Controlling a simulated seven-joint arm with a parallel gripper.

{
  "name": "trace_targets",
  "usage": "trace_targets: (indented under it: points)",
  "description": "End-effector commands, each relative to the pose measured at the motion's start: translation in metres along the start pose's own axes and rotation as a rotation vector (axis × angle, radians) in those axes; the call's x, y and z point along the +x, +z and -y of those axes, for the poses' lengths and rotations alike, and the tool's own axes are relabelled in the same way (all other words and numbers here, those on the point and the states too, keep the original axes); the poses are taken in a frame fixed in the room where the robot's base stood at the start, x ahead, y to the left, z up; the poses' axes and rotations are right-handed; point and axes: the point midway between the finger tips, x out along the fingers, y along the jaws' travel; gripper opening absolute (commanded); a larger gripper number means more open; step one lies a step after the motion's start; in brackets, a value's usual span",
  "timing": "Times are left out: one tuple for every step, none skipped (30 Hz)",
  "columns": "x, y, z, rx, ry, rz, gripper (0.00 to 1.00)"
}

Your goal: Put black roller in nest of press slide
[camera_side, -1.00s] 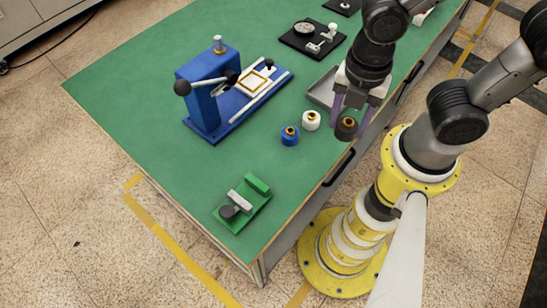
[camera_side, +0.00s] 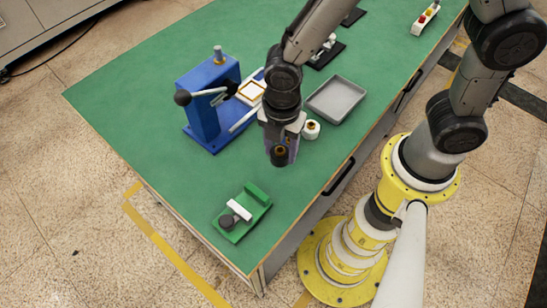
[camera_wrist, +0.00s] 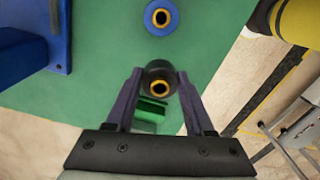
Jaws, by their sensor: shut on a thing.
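My gripper (camera_side: 281,146) is shut on the black roller (camera_side: 279,160), which has a yellow-orange core, and holds it above the green table. In the wrist view the roller (camera_wrist: 157,69) sits between the two finger tips. The blue press (camera_side: 205,119) stands to the left in the side view, with its lever and dark knob. Its slide carries a pale, brown-edged square nest (camera_side: 251,91), which looks empty; the slide's right part is hidden behind my arm. The roller is apart from the nest, nearer the table's front.
A white roller (camera_side: 311,131) stands right of my gripper. A blue roller (camera_wrist: 161,17) stands on the table, mostly hidden in the side view. A grey tray (camera_side: 336,99) lies behind. A green clamp fixture (camera_side: 243,213) is at the front; the table between it and the press is clear.

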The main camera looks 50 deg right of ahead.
Motion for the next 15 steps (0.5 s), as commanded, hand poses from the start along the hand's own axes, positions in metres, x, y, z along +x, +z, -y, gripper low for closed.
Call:
trace_targets:
  points:
    - [0.003, -0.001, -0.003, 0.000, 0.000, 0.000, 0.00]
    - [0.004, -0.001, -0.003, 0.000, -0.001, 0.000, 0.00]
    - [0.006, -0.002, -0.004, 0.000, -0.001, 0.000, 0.00]
    - [0.007, -0.002, -0.006, 0.000, -0.001, 0.000, 0.00]
    - [0.010, -0.003, -0.008, 0.000, -0.001, 0.000, 0.00]
    - [0.014, -0.004, -0.011, 0.000, -0.001, 0.000, 0.00]
    - [0.018, -0.005, -0.013, 0.000, -0.002, 0.001, 0.00]
    - [0.021, -0.006, -0.016, 0.000, -0.003, 0.001, 0.00]
    - [0.028, -0.005, -0.014, 0.000, -0.004, 0.002, 0.00]
    - [0.032, -0.005, -0.014, 0.000, -0.004, 0.002, 0.00]
    - [0.036, -0.005, -0.014, 0.000, -0.003, 0.001, 0.00]
    - [0.040, -0.005, -0.014, 0.000, -0.003, 0.001, 0.00]
    - [0.042, -0.005, -0.014, 0.000, -0.002, 0.001, 0.00]
    - [0.043, -0.005, -0.014, 0.000, -0.001, 0.000, 0.00]
    - [0.044, -0.005, -0.015, 0.000, 0.001, 0.000, 0.00]
